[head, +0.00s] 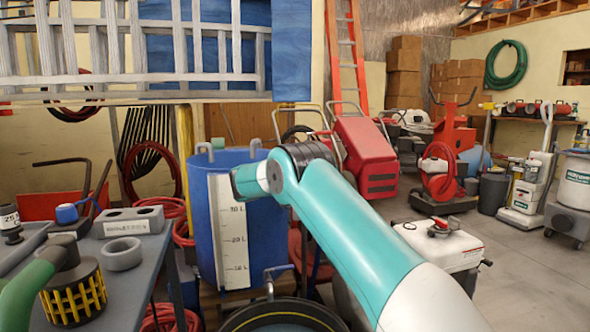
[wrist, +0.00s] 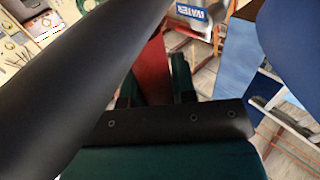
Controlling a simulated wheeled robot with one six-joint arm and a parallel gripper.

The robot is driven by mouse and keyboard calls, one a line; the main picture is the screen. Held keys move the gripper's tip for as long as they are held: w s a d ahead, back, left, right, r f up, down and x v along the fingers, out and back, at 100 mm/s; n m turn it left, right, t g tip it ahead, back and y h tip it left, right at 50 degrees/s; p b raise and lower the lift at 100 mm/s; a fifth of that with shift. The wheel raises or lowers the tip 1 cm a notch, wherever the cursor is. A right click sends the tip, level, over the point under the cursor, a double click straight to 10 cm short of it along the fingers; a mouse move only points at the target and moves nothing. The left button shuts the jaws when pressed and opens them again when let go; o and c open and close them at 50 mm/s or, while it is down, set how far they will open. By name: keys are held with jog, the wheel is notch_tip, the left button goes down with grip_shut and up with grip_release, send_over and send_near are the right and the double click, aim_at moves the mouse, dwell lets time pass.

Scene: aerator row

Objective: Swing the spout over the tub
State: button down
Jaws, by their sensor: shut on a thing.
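A blue tub (head: 230,166) with a white litre scale stands in the middle of the head view. A black round tub (head: 285,316) is partly visible at the bottom edge. A bent grey pipe (head: 271,274) shows between them; I cannot tell whether it is the spout. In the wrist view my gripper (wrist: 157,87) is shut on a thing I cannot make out. A red surface (wrist: 152,68) shows between the fingers, perhaps behind them.
A grey bench (head: 120,270) at left carries a grey block (head: 128,221), a grey ring (head: 123,254) and a yellow-black cage part (head: 73,293). A white container (head: 442,245) stands right of my arm. Red machines are behind. The floor at right (head: 515,275) is partly clear.

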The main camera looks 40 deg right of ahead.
jog(key=shift+d, duration=0.1)
dwell(0.3)
jog(key=c, duration=0.9)
grip_release()
jog(key=shift+d, duration=0.1)
